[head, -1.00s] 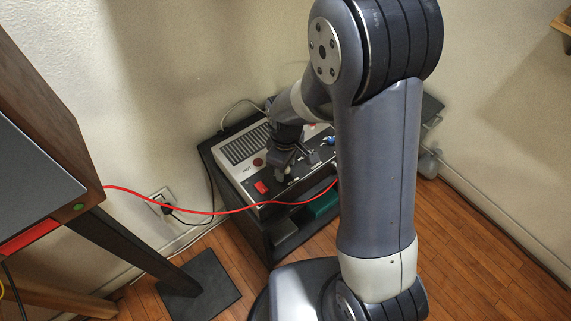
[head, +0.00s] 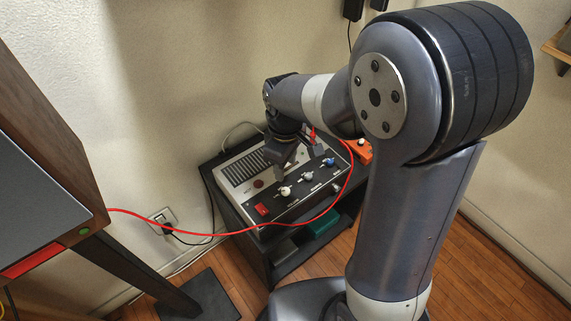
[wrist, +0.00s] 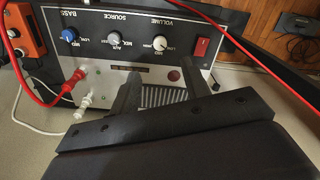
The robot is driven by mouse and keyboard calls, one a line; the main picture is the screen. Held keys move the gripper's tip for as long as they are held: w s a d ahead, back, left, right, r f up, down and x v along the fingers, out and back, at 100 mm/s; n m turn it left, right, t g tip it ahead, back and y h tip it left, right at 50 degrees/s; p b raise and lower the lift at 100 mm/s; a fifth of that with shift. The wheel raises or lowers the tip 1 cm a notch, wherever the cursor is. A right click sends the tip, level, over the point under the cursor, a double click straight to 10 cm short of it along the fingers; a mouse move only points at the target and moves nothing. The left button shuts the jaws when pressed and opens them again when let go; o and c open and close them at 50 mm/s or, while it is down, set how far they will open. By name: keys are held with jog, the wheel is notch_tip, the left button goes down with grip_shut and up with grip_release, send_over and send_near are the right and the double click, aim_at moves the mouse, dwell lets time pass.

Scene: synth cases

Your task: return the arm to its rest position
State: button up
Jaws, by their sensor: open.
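My gripper (head: 299,158) is open above the grey-and-black amplifier (head: 238,166). Its dark fingers also show apart in the wrist view (wrist: 161,86), with nothing held between them. The amplifier's front panel (wrist: 140,22) there has several knobs and a red switch (wrist: 202,48). My arm is bent, with its large elbow high at the right of the head view and the forearm reaching left and down to the amplifier. Whether a finger touches the amplifier is unclear.
A red cable (head: 215,234) crosses from the wooden cabinet (head: 50,150) past the amplifier's front. A red plug (wrist: 72,82) and a white plug (wrist: 84,100) show in the wrist view. An orange box (head: 361,151) stands right of the amplifier, on the dark stand (head: 258,248).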

aim_at(286, 191)
jog(key=shift+f, duration=0.1)
notch_tip(286, 191, down, 11)
jog(key=shift+r+b, duration=0.1)
jog(key=shift+b, duration=0.7)
jog(key=shift+r, duration=0.1)
jog(key=shift+m, duration=0.3)
